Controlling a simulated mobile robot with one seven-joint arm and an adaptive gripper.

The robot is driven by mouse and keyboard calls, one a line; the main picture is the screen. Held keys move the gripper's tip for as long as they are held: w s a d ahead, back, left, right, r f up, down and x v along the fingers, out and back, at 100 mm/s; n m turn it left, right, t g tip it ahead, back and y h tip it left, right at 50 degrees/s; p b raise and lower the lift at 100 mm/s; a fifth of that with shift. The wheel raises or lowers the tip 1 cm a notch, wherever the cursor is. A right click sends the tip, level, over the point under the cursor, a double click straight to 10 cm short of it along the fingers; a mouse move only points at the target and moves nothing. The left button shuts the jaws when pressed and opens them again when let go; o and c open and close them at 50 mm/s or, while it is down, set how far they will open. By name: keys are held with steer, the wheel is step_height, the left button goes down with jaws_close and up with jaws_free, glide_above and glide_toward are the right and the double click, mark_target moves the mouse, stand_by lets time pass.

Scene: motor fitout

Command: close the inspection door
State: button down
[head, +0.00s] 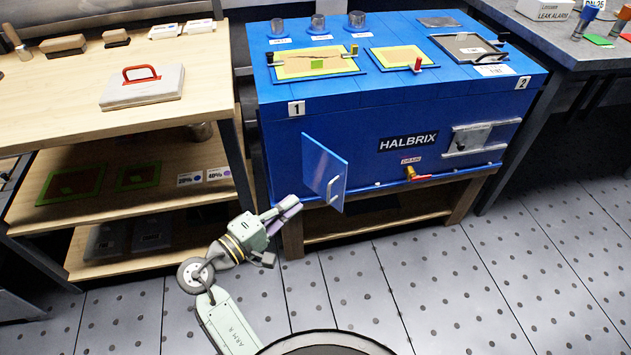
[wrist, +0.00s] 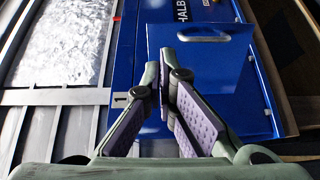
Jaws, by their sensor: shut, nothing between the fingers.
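The inspection door (head: 323,163) is a blue panel standing open at the lower left of the front of the blue HALBRIX cabinet (head: 350,124). Its silver handle (head: 332,189) shows on its outer face. In the wrist view the door (wrist: 222,75) lies beyond my fingers, with its handle (wrist: 204,38) near the top. My gripper (head: 296,203) is left of the door's lower part in the head view. In the wrist view the gripper (wrist: 167,60) is shut and empty, below and left of the handle. I cannot tell if the fingertips touch the door.
A wooden workbench (head: 60,100) with shelves stands left of the cabinet, close to my arm. A red-handled drain valve (head: 418,175) and a silver-railed panel (head: 475,137) sit on the cabinet front. The perforated floor (head: 420,275) in front is clear.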

steer(key=p, duration=0.3)
glide_toward(343, 170)
steer(key=shift+h, duration=0.3)
steer(key=x, duration=0.5)
steer(key=shift+w+d, duration=0.2)
steer(key=shift+w, duration=0.15)
steer(key=shift+w+d+f, duration=0.15)
steer(key=shift+w+d, duration=0.25)
steer(key=shift+w, duration=0.1)
steer(key=shift+d, duration=0.1)
